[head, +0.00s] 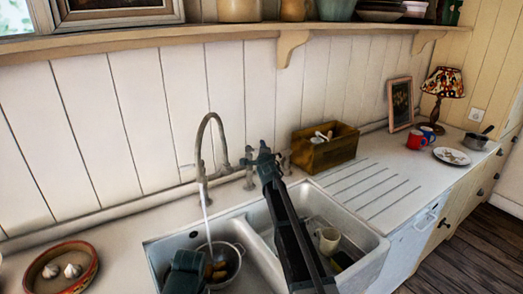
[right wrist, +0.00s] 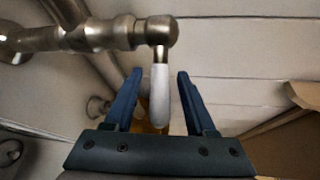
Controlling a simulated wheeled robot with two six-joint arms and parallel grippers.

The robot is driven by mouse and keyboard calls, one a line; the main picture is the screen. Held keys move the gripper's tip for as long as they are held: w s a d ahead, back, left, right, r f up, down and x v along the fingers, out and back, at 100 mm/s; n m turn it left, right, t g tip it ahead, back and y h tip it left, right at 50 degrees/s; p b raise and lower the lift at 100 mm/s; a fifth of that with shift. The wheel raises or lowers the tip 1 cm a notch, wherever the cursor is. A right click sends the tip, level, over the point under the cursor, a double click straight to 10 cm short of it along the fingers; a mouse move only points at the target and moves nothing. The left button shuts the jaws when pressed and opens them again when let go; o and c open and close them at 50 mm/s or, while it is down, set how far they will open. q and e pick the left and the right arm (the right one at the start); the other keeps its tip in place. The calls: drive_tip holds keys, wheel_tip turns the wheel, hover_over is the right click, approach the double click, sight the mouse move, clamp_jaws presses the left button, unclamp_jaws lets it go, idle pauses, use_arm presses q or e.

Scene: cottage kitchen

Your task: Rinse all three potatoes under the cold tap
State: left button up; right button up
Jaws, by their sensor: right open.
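The curved metal tap (head: 204,150) stands behind the double sink. A thin white stream of water (head: 206,207) falls from its spout into a grey colander (head: 237,262) in the left basin. Yellow-brown potatoes (head: 218,271) lie in the colander; I cannot tell how many. My right gripper (head: 268,158) is at the tap's right-hand fittings. In the right wrist view its open blue fingers (right wrist: 159,88) stand either side of a white tap lever (right wrist: 160,92). My left gripper (head: 187,270) is low over the left basin, beside the colander; its fingers are hidden.
The right basin (head: 377,252) holds a cream mug (head: 328,240) and other items, partly behind my right arm. A wooden box (head: 325,148) stands behind the ribbed drainer (head: 365,187). A red-rimmed bowl with garlic (head: 88,262) is at left. A shelf (head: 240,30) runs above.

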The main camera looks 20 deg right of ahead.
drive_tip(key=p+v, duration=0.2)
drive_tip(key=v, duration=1.1)
drive_tip(key=shift+a, duration=0.1)
drive_tip(key=c, duration=0.6)
drive_tip(key=a+n, duration=0.1)
drive_tip(key=n, duration=0.1)
drive_tip(key=a+f+n+g+h+p, duration=0.1)
drive_tip(key=a+n, duration=0.1)
drive_tip(key=a+f+n+g, duration=0.1)
drive_tip(key=a+n, duration=0.1)
drive_tip(key=shift+s+h, duration=0.15)
drive_tip(key=shift+h, duration=0.15)
clamp_jaws()
drive_tip(key=s+a+r+n+g+h+p, duration=0.1)
drive_tip(key=s+a+r+n+h+p, duration=0.15)
drive_tip(key=a+n+h, duration=0.35)
drive_tip(key=w+d+f+n+b, duration=0.1)
drive_tip(key=w+d+n+b, duration=0.1)
drive_tip(key=w+d, duration=0.8)
drive_tip(key=shift+d+f+y+b, duration=0.2)
drive_tip(key=shift+y+b, duration=0.1)
drive_tip(key=shift+b, duration=0.5)
